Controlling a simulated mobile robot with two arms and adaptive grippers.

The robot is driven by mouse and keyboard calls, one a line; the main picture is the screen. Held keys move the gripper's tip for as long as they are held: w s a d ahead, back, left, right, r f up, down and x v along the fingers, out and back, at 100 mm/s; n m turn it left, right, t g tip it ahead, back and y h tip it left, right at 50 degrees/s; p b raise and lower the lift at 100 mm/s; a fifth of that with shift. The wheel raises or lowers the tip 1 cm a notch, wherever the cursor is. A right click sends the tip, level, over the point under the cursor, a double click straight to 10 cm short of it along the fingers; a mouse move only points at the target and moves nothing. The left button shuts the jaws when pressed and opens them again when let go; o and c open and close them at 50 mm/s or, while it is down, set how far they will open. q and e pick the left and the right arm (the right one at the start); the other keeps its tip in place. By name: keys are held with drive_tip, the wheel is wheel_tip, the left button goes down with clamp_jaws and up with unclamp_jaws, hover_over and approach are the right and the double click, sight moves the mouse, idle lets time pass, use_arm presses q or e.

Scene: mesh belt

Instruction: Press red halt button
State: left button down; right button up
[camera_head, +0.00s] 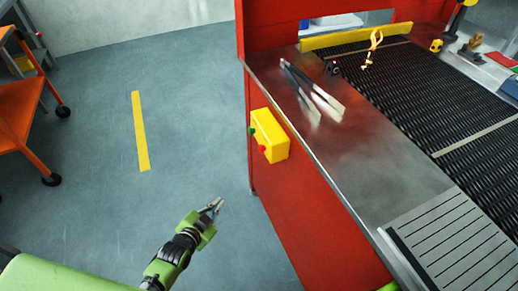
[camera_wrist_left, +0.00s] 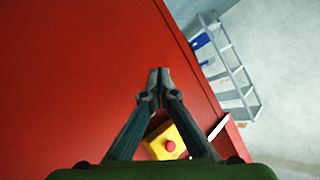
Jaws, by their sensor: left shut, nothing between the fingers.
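The yellow button box (camera_head: 270,136) is fixed to the side of the red machine. It has a red button (camera_head: 261,149) and a green button (camera_head: 252,130) on its left face. My left gripper (camera_head: 216,205) is in front of and below the box in the head view, apart from it, over the floor. In the left wrist view the left gripper (camera_wrist_left: 159,72) has its fingertips together with nothing between them. The yellow box (camera_wrist_left: 158,140) and the red button (camera_wrist_left: 170,146) show between the finger bases. The green button is not clear there. My right gripper is not in view.
The red machine side (camera_head: 300,215) stands right of my left gripper. Its metal top (camera_head: 365,140) holds tools beside the dark mesh belt (camera_head: 420,110). An orange cart (camera_head: 18,105) stands at the left. The floor between is clear, with a yellow stripe (camera_head: 140,130).

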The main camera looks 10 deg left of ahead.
sight(262, 149)
use_arm(q)
drive_tip(key=w+r+m+t, duration=0.1)
drive_tip(key=w+r, duration=0.1)
drive_tip(key=r, duration=0.6)
drive_tip(key=w+d+r+m+t+h, duration=0.1)
drive_tip(key=w+r+t, duration=0.1)
drive_tip(key=r, duration=0.6)
drive_tip(key=shift+w+d+t, duration=0.25)
drive_tip(key=shift+w+t, duration=0.05)
drive_tip(key=shift+w, duration=0.25)
drive_tip(key=shift+r, duration=0.1)
drive_tip(key=w+d+b, duration=0.1)
drive_tip(key=w+d, duration=0.4)
drive_tip(key=d, duration=0.2)
drive_tip(key=shift+d+b, duration=0.2)
drive_tip(key=shift+b, duration=0.1)
drive_tip(key=shift+d, duration=0.1)
drive_tip(key=shift+w+d, duration=0.25)
